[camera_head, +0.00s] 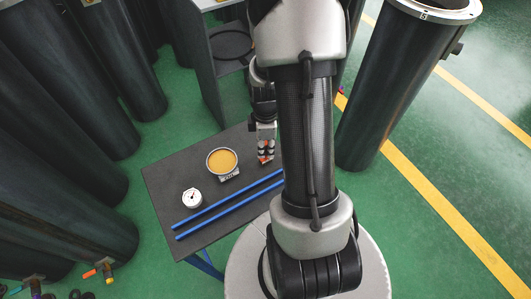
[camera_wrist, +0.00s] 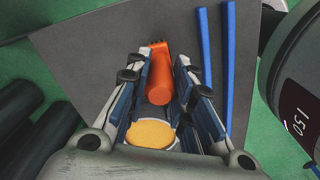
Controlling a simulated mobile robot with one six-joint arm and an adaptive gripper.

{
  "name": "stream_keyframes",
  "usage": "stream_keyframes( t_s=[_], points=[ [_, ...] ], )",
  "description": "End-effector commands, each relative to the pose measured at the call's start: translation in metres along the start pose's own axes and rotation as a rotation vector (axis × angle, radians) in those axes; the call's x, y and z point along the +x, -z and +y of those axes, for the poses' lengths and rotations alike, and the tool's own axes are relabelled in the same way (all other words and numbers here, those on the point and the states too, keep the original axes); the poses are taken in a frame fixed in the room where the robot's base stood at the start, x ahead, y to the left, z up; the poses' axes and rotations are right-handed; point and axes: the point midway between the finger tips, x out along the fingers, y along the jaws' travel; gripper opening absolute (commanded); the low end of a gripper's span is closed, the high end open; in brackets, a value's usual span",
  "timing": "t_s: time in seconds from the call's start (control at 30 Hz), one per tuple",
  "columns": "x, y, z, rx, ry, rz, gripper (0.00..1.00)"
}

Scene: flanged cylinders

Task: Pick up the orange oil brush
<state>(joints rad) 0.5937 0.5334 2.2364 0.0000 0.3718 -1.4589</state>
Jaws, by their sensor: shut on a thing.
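The orange oil brush (camera_wrist: 158,86) lies between the two fingers of my gripper (camera_wrist: 161,78) in the wrist view, its wider end pointing to the top of the picture. My gripper is shut on it. In the head view my gripper (camera_head: 266,146) is over the right part of the dark table (camera_head: 165,178), pointing down, with only bits of orange showing between its fingers. I cannot tell whether the brush still touches the table.
A round pot of yellow-orange content (camera_head: 222,161) stands left of my gripper. A small white dial gauge (camera_head: 192,197) and two blue rods (camera_head: 222,207) are on the table. Dark flanged cylinders (camera_head: 390,80) stand around it. The table's left part is mostly clear.

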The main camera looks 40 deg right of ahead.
Motion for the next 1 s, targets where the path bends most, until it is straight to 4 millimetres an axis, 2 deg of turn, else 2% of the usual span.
stream_keyframes(
  t_s=[0.23,0.53,0.67,0.87,1.0],
  points=[
    [0.0,0.0,0.0,0.0,0.0,0.0,0.0],
    [-0.001,0.0,0.0,0.0,-0.001,0.0,0.0],
    [-0.009,0.0,0.001,0.0,-0.002,0.0,0.0],
    [-0.042,0.0,0.001,0.0,-0.005,0.001,0.0],
    [-0.081,0.0,0.002,0.0,-0.007,0.001,0.0]
  ],
)
